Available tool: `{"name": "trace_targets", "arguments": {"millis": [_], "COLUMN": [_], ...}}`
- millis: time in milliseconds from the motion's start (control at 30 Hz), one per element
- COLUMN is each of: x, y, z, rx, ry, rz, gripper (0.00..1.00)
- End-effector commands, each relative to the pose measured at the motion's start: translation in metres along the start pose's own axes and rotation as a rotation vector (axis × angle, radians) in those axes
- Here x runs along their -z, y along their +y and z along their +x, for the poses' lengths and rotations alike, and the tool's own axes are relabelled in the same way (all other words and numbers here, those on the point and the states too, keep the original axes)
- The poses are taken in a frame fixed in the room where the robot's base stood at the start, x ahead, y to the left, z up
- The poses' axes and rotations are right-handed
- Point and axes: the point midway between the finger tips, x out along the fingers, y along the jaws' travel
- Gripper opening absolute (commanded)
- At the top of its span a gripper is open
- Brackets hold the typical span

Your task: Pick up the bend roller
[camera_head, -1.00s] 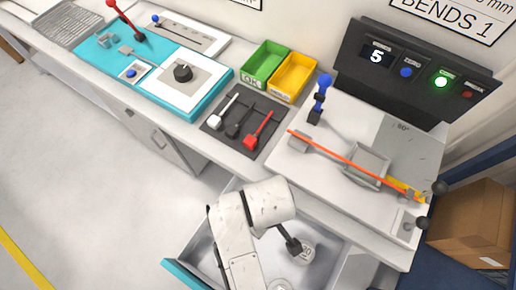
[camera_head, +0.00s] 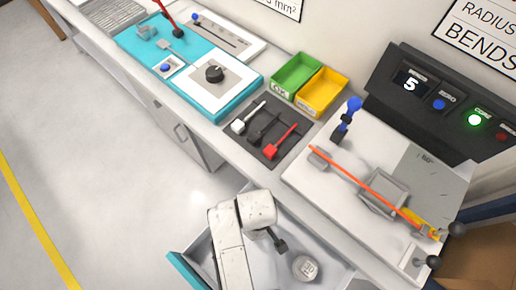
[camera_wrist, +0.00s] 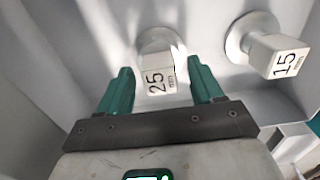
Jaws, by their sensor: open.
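Two bend rollers stand in the open drawer (camera_head: 345,279), each with a round flange and a square labelled end. In the wrist view, the one marked 25 mm (camera_wrist: 158,76) is between and just beyond my fingertips. In the head view, my gripper (camera_head: 281,245) shows as a dark end over the drawer. One roller (camera_head: 306,268) shows to its right, its label too small to read surely.
The drawer walls surround the rollers closely. Above it, the bench holds a bending plate with an orange cable (camera_head: 365,185), a dark mat with several handled tools (camera_head: 265,130), and green (camera_head: 297,72) and yellow (camera_head: 322,92) bins. A control panel shows 5.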

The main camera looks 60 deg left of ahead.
Motion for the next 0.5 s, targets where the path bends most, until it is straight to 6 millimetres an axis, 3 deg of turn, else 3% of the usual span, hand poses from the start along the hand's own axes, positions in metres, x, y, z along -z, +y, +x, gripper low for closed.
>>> {"name": "trace_targets", "arguments": {"millis": [333,500], "x": [-0.0002,-0.0002], "y": [0.0001,0.0002], "z": [0.01,0.0098], "rx": [-0.001,-0.001], "ry": [0.001,0.001], "rz": [0.001,0.001], "gripper": [0.66,0.51]}}
